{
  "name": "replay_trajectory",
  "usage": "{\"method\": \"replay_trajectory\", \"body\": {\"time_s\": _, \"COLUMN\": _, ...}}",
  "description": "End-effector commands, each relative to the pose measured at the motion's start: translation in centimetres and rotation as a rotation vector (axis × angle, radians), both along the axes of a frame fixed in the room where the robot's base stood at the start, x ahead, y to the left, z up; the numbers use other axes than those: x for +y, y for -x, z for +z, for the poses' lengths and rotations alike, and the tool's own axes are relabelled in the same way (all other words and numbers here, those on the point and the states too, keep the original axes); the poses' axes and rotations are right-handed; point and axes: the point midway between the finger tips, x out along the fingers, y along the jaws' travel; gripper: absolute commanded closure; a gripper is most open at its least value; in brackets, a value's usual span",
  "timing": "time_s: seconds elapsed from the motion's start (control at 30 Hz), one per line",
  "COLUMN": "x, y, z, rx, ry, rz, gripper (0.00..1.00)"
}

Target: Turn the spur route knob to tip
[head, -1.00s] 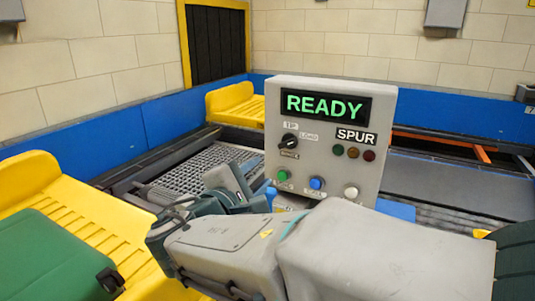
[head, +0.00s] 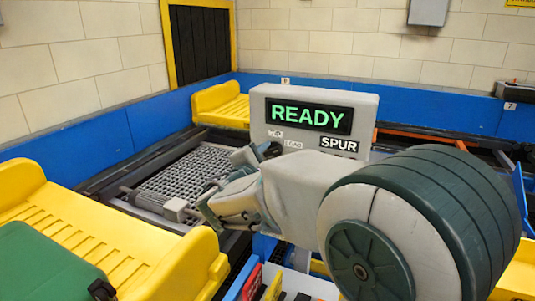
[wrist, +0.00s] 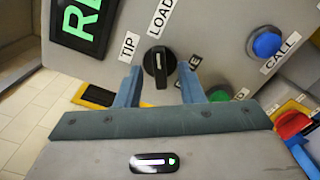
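The spur route knob (wrist: 158,62) is black with a white line, on the grey control panel (wrist: 215,45). In the wrist view the line runs roughly up and down; I cannot tell which end points. The TIP label (wrist: 129,46) is up and left of it, the LOAD label (wrist: 161,18) is above, and a third label is partly hidden by a finger. My gripper (wrist: 160,77) is open, its blue fingers on either side of the knob's lower part, with gaps visible. In the head view my arm hides the knob; the panel's display (head: 308,116) reads READY.
A blue button (wrist: 267,43) labelled CALL is right of the knob.

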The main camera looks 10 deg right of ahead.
Motion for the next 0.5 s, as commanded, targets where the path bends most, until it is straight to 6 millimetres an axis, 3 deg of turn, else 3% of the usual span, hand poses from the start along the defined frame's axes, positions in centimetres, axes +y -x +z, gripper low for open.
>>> {"method": "replay_trajectory", "body": {"time_s": 0.23, "x": -0.06, "y": -0.07, "z": -0.01, "rx": 0.0, "ry": 0.0, "rz": 0.0, "gripper": 0.65}}
{"method": "replay_trajectory", "body": {"time_s": 0.37, "x": -0.05, "y": -0.06, "z": -0.01, "rx": 0.0, "ry": 0.0, "rz": 0.0, "gripper": 0.99}}
{"method": "replay_trajectory", "body": {"time_s": 0.5, "x": -0.05, "y": -0.05, "z": -0.01, "rx": 0.0, "ry": 0.0, "rz": 0.0, "gripper": 1.0}}
